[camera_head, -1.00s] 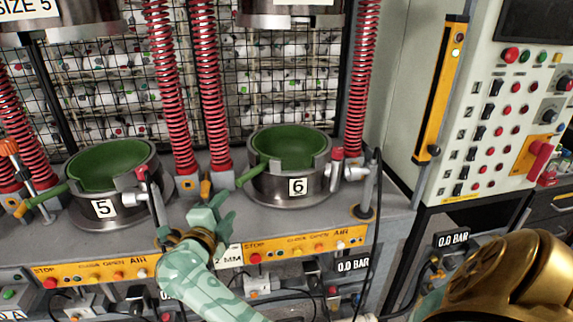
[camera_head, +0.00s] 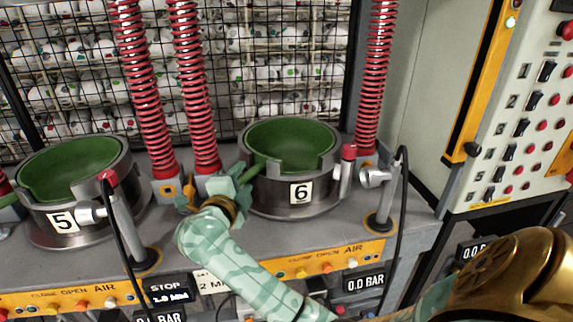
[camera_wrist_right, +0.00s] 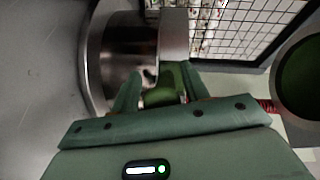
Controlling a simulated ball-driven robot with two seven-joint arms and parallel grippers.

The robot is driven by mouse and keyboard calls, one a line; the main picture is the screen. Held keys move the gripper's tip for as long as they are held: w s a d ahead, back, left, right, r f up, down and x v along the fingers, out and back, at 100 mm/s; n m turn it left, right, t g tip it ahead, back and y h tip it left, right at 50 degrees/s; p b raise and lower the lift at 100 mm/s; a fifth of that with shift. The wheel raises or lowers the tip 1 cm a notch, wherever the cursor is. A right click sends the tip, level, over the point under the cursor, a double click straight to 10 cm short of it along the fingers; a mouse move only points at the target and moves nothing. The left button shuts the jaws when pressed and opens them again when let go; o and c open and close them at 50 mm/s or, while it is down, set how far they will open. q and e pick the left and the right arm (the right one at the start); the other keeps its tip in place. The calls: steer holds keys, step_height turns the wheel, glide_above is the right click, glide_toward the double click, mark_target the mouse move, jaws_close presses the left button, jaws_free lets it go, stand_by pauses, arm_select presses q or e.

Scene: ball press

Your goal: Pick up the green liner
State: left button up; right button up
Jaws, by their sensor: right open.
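A green liner (camera_head: 291,147) sits in the grey metal mould marked 6. Its green handle (camera_head: 253,170) sticks out at the left of the mould. A second green liner (camera_head: 72,168) sits in the mould marked 5. My right gripper (camera_head: 236,183) is at the handle of the liner in mould 6. In the right wrist view the open fingers (camera_wrist_right: 160,88) stand on either side of the green handle (camera_wrist_right: 163,93). I cannot tell whether they touch it. My left gripper is not in view.
Red springs (camera_head: 193,90) rise behind the moulds, in front of a mesh cage (camera_head: 270,75) of white balls. A post with a black hose (camera_head: 384,190) stands right of mould 6. A control panel (camera_head: 520,120) is at the right.

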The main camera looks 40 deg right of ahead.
steer(key=shift+s+a+r, duration=0.35)
steer(key=shift+s+r, duration=0.05)
steer(key=shift+c, duration=0.9)
steer(key=c, duration=0.6)
steer(key=shift+w+f, duration=0.1)
jaws_close()
